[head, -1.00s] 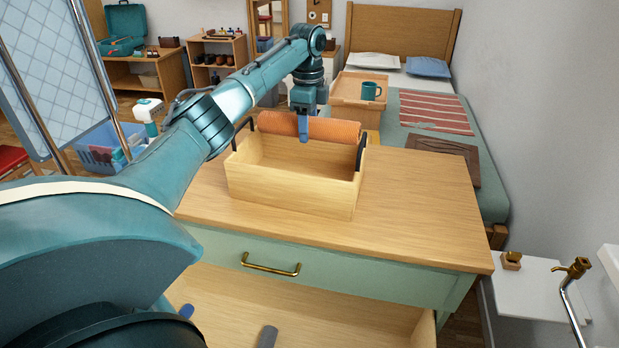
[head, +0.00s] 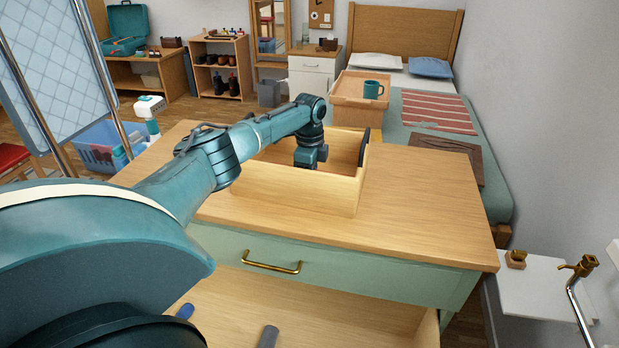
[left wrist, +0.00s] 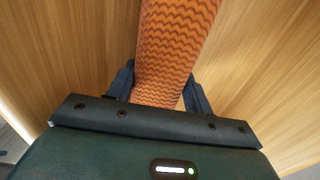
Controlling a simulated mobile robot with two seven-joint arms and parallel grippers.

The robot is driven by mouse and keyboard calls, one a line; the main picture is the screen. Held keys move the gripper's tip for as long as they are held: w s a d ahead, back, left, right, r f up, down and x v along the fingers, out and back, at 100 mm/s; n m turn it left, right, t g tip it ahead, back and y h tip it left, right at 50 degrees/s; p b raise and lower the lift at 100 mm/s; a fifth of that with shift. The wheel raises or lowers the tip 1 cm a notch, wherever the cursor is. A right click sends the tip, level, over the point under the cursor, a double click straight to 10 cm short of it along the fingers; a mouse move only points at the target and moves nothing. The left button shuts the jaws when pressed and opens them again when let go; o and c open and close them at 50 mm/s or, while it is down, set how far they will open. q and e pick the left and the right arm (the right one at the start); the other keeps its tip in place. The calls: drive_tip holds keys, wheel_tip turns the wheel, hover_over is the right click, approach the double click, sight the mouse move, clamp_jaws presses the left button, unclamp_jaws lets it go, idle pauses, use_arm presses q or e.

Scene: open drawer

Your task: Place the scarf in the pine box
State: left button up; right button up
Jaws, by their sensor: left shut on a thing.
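The pine box (head: 295,190) stands on top of the green dresser in the head view, open at the top, with a dark handle at its right end. My left arm reaches over it, and my left gripper (head: 308,160) points down inside it, its fingertips hidden by the box's front wall. In the left wrist view, the rolled orange scarf (left wrist: 176,45) with a wavy pattern lies between the two fingers, which are shut on it. Wood surfaces show on both sides of it. My right gripper is not in view.
The dresser top (head: 430,215) is clear to the right of the box. Below it, a drawer (head: 330,320) stands open in front. Behind are a wooden crate (head: 350,98), a teal mug (head: 373,89) and a bed.

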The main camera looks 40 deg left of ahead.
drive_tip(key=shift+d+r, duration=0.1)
use_arm(q)
drive_tip(key=shift+f, duration=0.15)
drive_tip(key=o, duration=1)
drive_tip(key=shift+o, duration=0.2)
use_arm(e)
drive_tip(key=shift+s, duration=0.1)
use_arm(q)
wheel_tip(320, 180, up, 12)
drive_tip(key=shift+f+p, duration=0.1)
drive_tip(key=shift+p, duration=0.6)
drive_tip(key=shift+r, duration=0.35)
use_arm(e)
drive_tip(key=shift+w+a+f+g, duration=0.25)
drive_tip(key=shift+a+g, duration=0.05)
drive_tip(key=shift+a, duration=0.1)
